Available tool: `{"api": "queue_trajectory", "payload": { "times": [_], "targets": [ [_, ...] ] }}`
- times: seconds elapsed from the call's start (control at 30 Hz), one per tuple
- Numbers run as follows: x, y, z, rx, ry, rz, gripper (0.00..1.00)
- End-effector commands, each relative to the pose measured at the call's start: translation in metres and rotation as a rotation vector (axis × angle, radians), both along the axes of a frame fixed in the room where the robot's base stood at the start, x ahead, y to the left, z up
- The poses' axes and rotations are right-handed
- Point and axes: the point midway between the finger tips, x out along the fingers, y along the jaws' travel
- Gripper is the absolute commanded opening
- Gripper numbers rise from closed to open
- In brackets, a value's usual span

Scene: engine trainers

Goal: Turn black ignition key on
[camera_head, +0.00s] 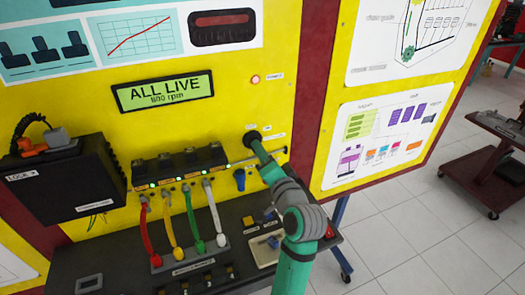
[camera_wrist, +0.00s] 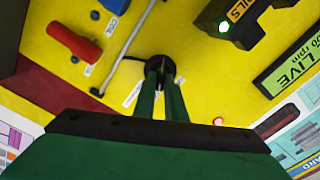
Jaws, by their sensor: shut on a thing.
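The black ignition key and its round dark switch (camera_wrist: 156,63) are on the yellow panel, at the tips of my green fingers in the wrist view. My gripper (camera_wrist: 163,84) is shut on the key, with one finger on each side. The fingers hide most of the key, so its exact angle is hard to tell. In the head view my gripper (camera_head: 256,145) reaches the panel at the dark round switch (camera_head: 251,136), right of the display. The display (camera_head: 163,92) reads "ALL LIVE" above an rpm line.
A blue knob (camera_head: 240,179) is below left of my gripper, and a red lever (camera_wrist: 75,43) shows in the wrist view. A small round light (camera_head: 255,79) is above the switch. Coloured leads (camera_head: 190,215) and a black box (camera_head: 65,185) are to the left.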

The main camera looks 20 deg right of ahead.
Motion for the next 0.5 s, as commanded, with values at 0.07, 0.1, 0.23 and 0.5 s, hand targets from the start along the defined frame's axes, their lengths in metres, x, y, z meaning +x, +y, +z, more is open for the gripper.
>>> {"api": "queue_trajectory", "payload": {
  "times": [0.07, 0.1, 0.23, 0.5],
  "targets": [
    [-0.0004, -0.0032, -0.0006, 0.002, 0.0, -0.008, 0.0],
    [-0.0002, -0.0027, -0.0007, 0.002, 0.001, -0.007, 0.0],
    [0.0002, -0.0018, -0.0007, 0.002, 0.001, -0.006, 0.0],
    [-0.0004, -0.0027, -0.0005, 0.001, 0.001, -0.007, 0.3]
  ]
}}
